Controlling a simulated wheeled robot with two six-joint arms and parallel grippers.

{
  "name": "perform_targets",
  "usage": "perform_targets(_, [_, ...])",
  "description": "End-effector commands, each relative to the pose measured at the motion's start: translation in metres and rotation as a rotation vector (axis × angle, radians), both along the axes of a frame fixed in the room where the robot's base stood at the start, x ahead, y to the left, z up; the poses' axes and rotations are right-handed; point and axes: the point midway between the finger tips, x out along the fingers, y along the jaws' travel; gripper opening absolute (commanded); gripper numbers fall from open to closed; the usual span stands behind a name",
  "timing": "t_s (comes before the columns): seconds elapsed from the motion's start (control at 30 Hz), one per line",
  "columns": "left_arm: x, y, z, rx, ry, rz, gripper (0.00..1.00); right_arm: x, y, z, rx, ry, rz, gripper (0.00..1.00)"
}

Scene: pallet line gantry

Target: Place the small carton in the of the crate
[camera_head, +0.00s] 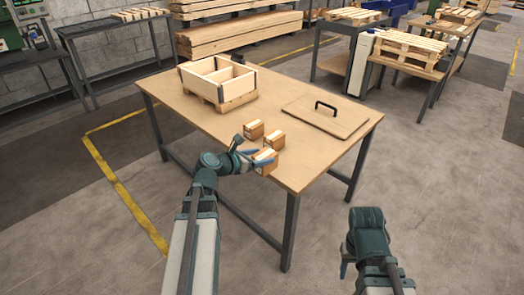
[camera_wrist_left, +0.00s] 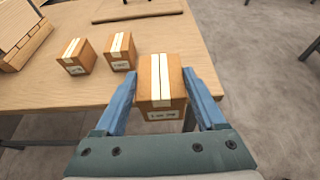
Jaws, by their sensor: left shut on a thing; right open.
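My left gripper (camera_head: 250,160) is shut on a small brown carton (camera_head: 265,161) with pale tape, near the table's front edge. In the left wrist view the carton (camera_wrist_left: 161,85) sits between the blue fingers (camera_wrist_left: 162,100). Two similar cartons stand on the table just behind it, one to the left (camera_head: 254,130) and one to the right (camera_head: 275,140). The open wooden crate (camera_head: 218,79) with a divider stands on a small pallet at the table's far left; its compartments look empty. My right gripper (camera_head: 346,262) hangs low, right of the table; its fingers are mostly hidden.
A flat wooden lid (camera_head: 325,117) with a black handle lies on the table's right side. The wooden table (camera_head: 195,125) is clear between the cartons and the crate. Other tables with pallets (camera_head: 408,48) and timber stacks stand behind.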

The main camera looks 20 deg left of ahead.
Motion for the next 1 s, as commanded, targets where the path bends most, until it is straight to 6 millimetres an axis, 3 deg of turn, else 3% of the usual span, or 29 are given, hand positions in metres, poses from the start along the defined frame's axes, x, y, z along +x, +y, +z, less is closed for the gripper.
perform_targets(0.17, [0.0,0.0,0.01,-0.001,-0.001,0.0,0.0,0.0,0.0,0.009,0.0,0.0,0.0,0.5])
perform_targets(0.37, [0.0,0.0,0.044,-0.001,-0.001,0.001,0.0,0.0,0.0,0.043,0.0,0.0,0.0,0.5])
perform_targets(0.8, [0.0,0.0,0.173,-0.001,-0.001,0.001,0.0,0.0,0.0,0.173,0.0,0.0,-0.001,0.5])
perform_targets(1.0, [0.0,0.0,0.213,-0.001,-0.001,0.001,0.0,0.0,0.0,0.213,0.0,0.0,-0.001,0.5])
